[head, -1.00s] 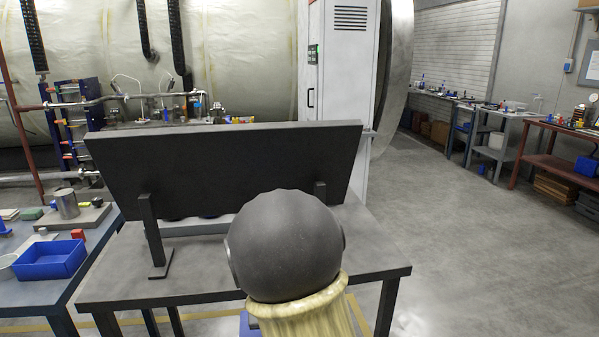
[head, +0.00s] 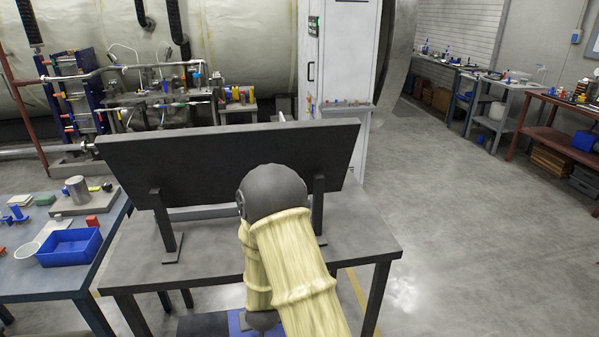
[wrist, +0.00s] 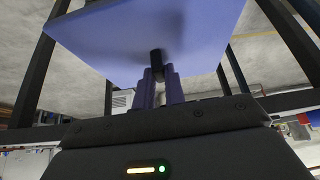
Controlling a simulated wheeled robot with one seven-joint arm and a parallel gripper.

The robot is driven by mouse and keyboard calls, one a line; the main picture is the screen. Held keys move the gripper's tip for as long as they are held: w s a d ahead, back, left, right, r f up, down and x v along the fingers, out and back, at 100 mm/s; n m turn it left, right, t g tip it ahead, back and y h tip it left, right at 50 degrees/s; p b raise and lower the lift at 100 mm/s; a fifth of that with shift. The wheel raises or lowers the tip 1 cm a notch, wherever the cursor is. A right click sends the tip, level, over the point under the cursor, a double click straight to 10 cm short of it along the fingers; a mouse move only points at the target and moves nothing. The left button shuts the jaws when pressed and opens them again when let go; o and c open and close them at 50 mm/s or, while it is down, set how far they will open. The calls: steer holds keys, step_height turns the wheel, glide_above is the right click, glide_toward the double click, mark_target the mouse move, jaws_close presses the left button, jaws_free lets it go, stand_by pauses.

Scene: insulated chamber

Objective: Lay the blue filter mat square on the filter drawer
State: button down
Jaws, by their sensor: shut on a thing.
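The blue filter mat (wrist: 150,30) is a flat blue sheet filling the upper middle of the wrist view. A short black stub (wrist: 156,58) stands out from its face towards my gripper (wrist: 157,82). My gripper's blue-purple fingers are shut on this stub, and the mat is held off the fingertips. In the head view a bit of blue (head: 238,322) shows at the bottom edge, mostly behind my arm; it may be the mat. My gripper is hidden there. I cannot make out the filter drawer for certain in either view.
A grey table (head: 215,262) stands ahead with a large dark tilted panel (head: 230,160) on two stands. A bench at left holds a blue bin (head: 68,248) and small parts. Open floor (head: 450,230) lies to the right.

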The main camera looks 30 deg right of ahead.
steer(key=shift+n+y, duration=0.4)
steer(key=shift+n, duration=0.5)
steer(key=r+p, duration=0.4)
steer(key=p, duration=0.1)
steer(key=shift+w+a+r, duration=0.1)
steer(key=shift+a+r, duration=0.25)
steer(key=shift+d+f, duration=0.15)
steer(key=shift+w, duration=0.1)
